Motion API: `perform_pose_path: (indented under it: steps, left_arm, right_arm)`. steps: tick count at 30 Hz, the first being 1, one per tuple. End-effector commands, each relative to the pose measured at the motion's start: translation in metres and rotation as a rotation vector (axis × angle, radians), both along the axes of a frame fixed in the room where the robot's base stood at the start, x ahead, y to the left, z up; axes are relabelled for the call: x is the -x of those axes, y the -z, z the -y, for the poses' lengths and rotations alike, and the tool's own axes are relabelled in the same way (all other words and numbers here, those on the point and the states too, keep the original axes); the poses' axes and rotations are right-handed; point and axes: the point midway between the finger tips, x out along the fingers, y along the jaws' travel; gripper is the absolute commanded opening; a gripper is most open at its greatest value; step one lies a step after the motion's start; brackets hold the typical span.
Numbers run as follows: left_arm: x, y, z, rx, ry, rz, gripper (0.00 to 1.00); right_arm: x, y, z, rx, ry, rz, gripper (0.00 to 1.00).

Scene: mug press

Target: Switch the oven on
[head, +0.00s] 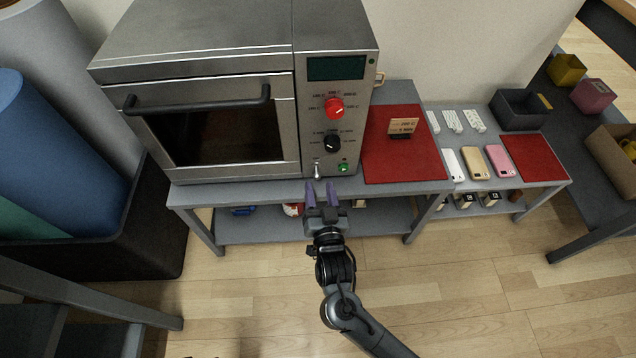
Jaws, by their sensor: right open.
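The oven (215,65) is a grey metal box on a grey table, with its door closed and a black handle across it. Its right panel has a dark display (336,68), a red knob (335,107), a black knob (331,143), a small metal toggle switch (317,171) and a green light or button (343,168). My right gripper (322,194) is open and empty, with purple fingertips just below the toggle switch at the table's front edge. Whether a fingertip touches the switch I cannot tell. My left gripper is not in view.
A red mat (402,160) with a small sign (403,126) lies right of the oven. Further right are several phones (474,162), a dark bin (519,111) and another red mat (533,160). The lower shelf holds small items. Floor in front is clear.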

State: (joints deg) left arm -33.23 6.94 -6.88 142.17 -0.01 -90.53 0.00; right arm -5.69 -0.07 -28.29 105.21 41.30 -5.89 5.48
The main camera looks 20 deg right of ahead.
Motion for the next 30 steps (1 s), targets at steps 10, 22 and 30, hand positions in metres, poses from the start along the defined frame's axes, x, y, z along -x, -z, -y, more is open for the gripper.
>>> perform_pose_path:
  steps: [10, 22, 30]
  left_arm:
    - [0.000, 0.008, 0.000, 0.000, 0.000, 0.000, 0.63]
    - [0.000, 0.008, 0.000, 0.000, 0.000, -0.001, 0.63]
    - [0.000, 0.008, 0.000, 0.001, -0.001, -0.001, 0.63]
  right_arm:
    - [-0.030, 0.000, 0.007, 0.000, 0.001, 0.001, 0.46]
    - [-0.031, 0.000, 0.008, 0.000, 0.001, 0.000, 0.34]
    - [-0.031, 0.000, 0.008, 0.000, 0.001, 0.000, 0.00]
